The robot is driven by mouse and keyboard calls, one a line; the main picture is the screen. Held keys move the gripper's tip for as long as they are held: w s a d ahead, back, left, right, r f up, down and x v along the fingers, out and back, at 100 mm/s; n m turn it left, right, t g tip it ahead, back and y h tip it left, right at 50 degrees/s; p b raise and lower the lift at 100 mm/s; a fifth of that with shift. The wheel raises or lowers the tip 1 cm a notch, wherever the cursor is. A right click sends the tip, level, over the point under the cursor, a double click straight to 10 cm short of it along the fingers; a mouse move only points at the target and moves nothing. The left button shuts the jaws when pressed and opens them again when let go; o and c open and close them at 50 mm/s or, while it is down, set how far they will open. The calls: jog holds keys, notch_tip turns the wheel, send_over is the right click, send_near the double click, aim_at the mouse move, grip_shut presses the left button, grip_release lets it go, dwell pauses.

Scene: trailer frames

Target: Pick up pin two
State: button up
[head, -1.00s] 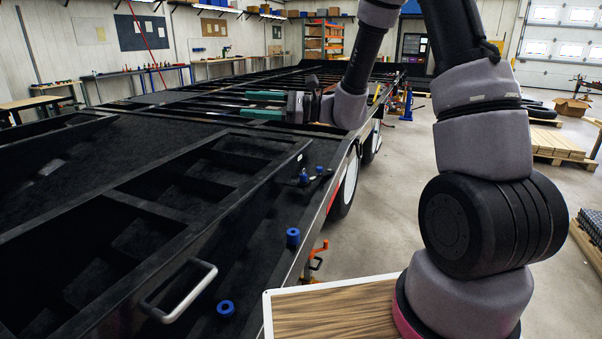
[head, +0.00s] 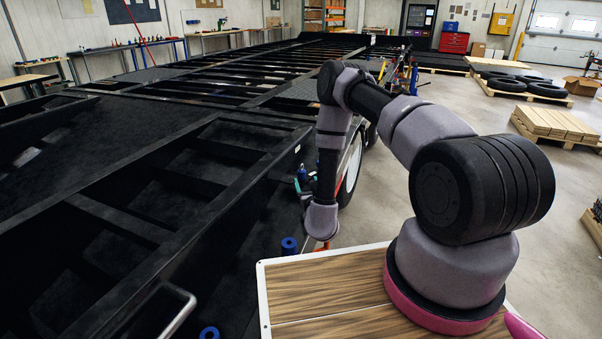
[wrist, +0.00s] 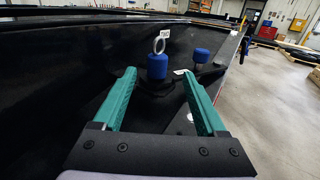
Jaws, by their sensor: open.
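In the wrist view, a blue pin with a pale ring on top (wrist: 157,66) stands upright on a dark round base. A second blue-topped pin (wrist: 201,56) stands behind it and to the right. My gripper (wrist: 159,74) is open, with its two teal fingers apart. The ringed pin appears between and beyond the fingertips, with nothing held.
The black trailer frame (head: 130,217) fills the left, with raised beams and a metal handle (head: 178,310). A wood-topped surface (head: 320,295) is in front. Open floor lies right, with pallets (head: 555,124) beyond.

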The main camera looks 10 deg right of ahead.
aim_at(300, 169)
jog(key=w, duration=1)
jog(key=shift+a, duration=0.15)
grip_shut()
